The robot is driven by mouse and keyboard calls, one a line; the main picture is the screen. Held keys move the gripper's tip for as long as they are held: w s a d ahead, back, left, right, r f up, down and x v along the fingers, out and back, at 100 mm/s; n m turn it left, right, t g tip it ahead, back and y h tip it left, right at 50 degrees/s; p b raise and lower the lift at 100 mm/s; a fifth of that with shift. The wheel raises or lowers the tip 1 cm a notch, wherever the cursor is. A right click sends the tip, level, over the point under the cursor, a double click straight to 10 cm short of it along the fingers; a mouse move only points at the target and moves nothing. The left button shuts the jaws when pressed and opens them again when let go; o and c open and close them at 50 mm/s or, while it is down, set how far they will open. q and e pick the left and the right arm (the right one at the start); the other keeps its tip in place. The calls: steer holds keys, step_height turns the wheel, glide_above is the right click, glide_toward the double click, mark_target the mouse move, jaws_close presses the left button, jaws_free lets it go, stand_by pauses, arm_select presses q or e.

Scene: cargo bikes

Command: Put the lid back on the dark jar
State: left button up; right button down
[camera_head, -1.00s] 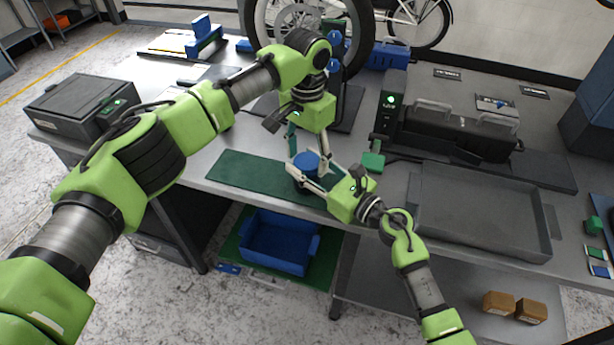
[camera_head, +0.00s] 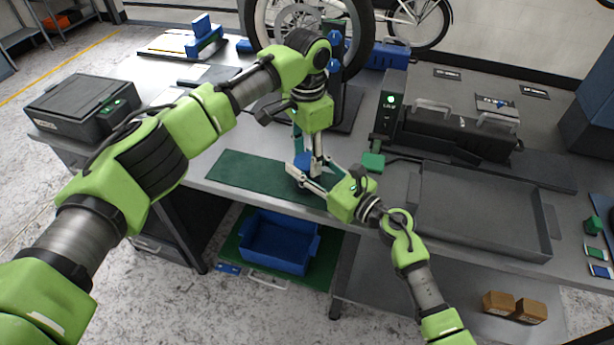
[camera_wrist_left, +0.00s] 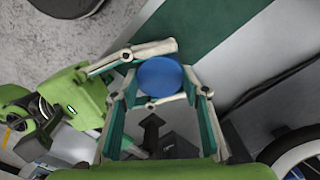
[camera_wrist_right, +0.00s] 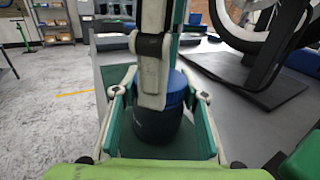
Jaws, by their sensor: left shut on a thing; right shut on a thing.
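The dark jar (camera_wrist_right: 158,128) stands upright on the green mat (camera_head: 250,176), between the fingers of my right gripper (camera_head: 304,175), which is shut on its body from the side. The blue lid (camera_wrist_left: 160,77) sits on top of the jar; it also shows in the head view (camera_head: 304,160) and behind a finger in the right wrist view (camera_wrist_right: 178,86). I see no clear gap between lid and jar, but a finger hides part of the seam. My left gripper (camera_wrist_left: 160,88) points down from above and is shut on the lid, a fingertip on either side.
A grey tray (camera_head: 480,240) lies to the right on the workbench, with a green block (camera_head: 373,163) near it. A bicycle wheel on a stand (camera_head: 345,110) is close behind my left gripper. The mat's left part is clear.

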arm_select(q)
steer(key=o, duration=1.2)
arm_select(e)
steer(key=shift+f, duration=0.1)
arm_select(q)
steer(key=shift+r, duration=2.25)
steer(key=o, duration=0.6)
step_height(320, 180, up, 12)
arm_select(e)
steer(key=c, duration=1.2)
jaws_free()
